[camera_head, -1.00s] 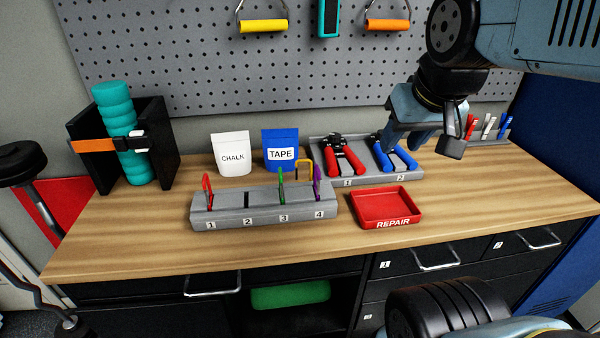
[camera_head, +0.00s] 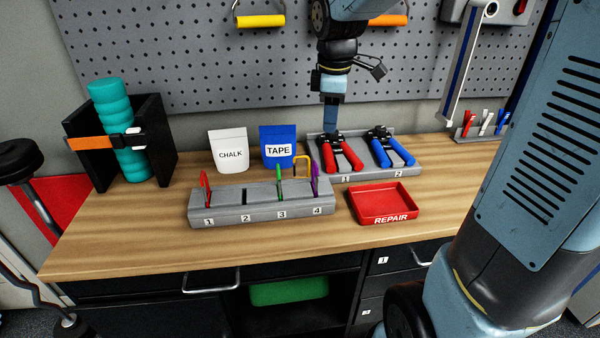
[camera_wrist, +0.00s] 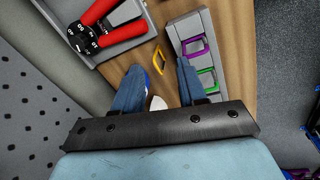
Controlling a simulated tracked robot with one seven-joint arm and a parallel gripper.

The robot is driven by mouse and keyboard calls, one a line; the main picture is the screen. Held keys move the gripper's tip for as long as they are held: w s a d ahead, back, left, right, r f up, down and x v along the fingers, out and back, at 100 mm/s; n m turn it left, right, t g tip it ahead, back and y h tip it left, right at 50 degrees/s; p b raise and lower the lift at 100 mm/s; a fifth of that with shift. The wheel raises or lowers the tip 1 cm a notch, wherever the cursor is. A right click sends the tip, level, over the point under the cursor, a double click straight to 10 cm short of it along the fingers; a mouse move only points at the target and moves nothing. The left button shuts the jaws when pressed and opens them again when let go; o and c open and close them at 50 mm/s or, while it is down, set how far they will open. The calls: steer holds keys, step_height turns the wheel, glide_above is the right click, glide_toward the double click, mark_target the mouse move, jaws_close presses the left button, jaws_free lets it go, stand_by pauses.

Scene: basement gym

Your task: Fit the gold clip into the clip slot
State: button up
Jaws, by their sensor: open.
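The gold clip (camera_head: 302,162) is outside the grey clip rack (camera_head: 262,212), just behind its right end. In the wrist view, the clip (camera_wrist: 159,60) shows on the wood between the rack (camera_wrist: 181,32) and the plier holder. The rack holds a red clip (camera_head: 205,188) at 1, a green clip (camera_head: 280,180) at 3 and a purple clip (camera_head: 315,181) at 4. Slot 2 (camera_head: 245,197) is bare. My gripper (camera_head: 330,130) points down above the back of the bench, behind and right of the gold clip. Its fingers (camera_wrist: 160,85) are open and empty.
Red pliers (camera_head: 340,153) and blue pliers (camera_head: 390,148) lie in a grey holder close to my gripper. The tape pouch (camera_head: 278,148) and chalk pouch (camera_head: 229,152) stand behind the rack. A red repair tray (camera_head: 384,204) lies right. The front left bench is clear.

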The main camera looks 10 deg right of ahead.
steer(key=w+a+f+n+g, duration=0.2)
steer(key=w+a+f+n, duration=0.2)
steer(key=w+f+n, duration=0.15)
step_height(320, 180, down, 13)
steer(key=shift+d+f, duration=0.15)
steer(key=shift+f, duration=0.05)
stand_by(0.5)
jaws_close()
stand_by(0.4)
